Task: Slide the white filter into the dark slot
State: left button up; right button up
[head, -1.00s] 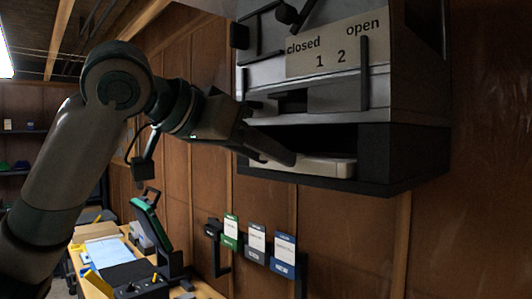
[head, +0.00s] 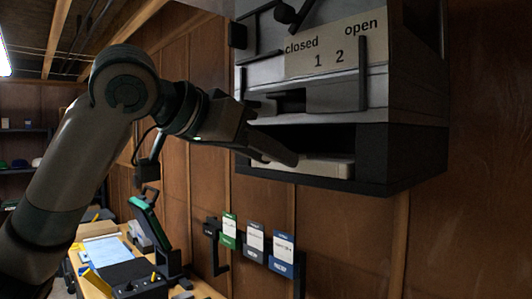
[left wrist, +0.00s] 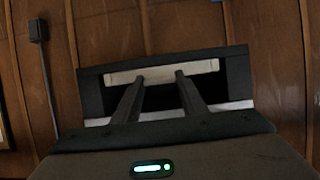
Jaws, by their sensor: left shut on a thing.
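The white filter (head: 330,168) is a flat, pale block in the lower opening of the wall unit, partly hidden by my gripper. It shows as a pale bar inside the dark frame in the left wrist view (left wrist: 160,69). The dark slot (head: 335,138) is a black-framed opening under the grey cabinet, with dark space above the filter. My left gripper (head: 288,158) is shut on the filter, its two fingers reaching its near edge in the left wrist view (left wrist: 160,77). How deep the filter sits is hard to tell. My right gripper is not in view.
The grey cabinet above carries a sign (head: 325,50) reading closed, open, 1 and 2, with a dark upright bar (head: 363,73). Below hang several colored cards (head: 255,242). A cluttered workbench (head: 115,265) stands lower left. Bare wood wall lies right.

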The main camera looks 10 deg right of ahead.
pick_arm(q)
jog(key=shift+w+d, duration=0.1)
jog(key=shift+d, duration=0.05)
jog(key=o, duration=1.2)
jog(key=shift+c, duration=0.2)
jog(key=b+v, duration=0.6)
jog(key=v, duration=1.1)
jog(key=shift+r, duration=0.1)
